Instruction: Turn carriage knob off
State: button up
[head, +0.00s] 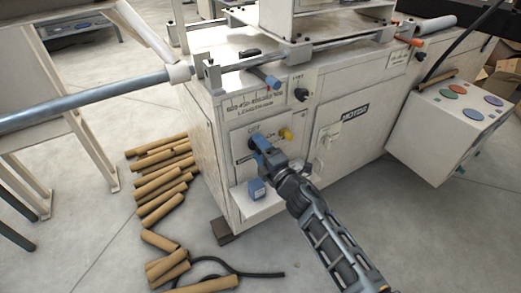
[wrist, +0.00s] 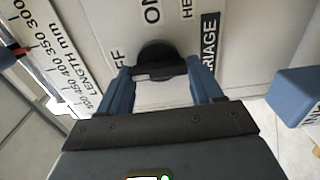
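The carriage knob (wrist: 157,52) is a round black dial with a dark bar across it, on the pale machine panel. In the wrist view an "ON" label and part of an "OFF" label stand beyond it, and a partly hidden label ending in "RIAGE" is to its right. My gripper (wrist: 160,68) has its two blue fingers apart, one on each side of the knob's bar. I cannot tell whether they touch it. In the head view my gripper (head: 261,145) is at the front panel, left of a yellow knob (head: 286,134), and mostly hides the carriage knob.
A black knob (head: 301,94) is higher on the machine. A button box (head: 440,135) stands right. Cardboard tubes (head: 165,190) litter the floor left.

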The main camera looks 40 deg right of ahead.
jog(key=o, duration=0.4)
jog(key=shift+s, duration=0.1)
jog(key=s+a, duration=0.1)
jog(key=s, duration=0.6)
jog(key=shift+s+a, duration=0.25)
jog(key=shift+a, duration=0.05)
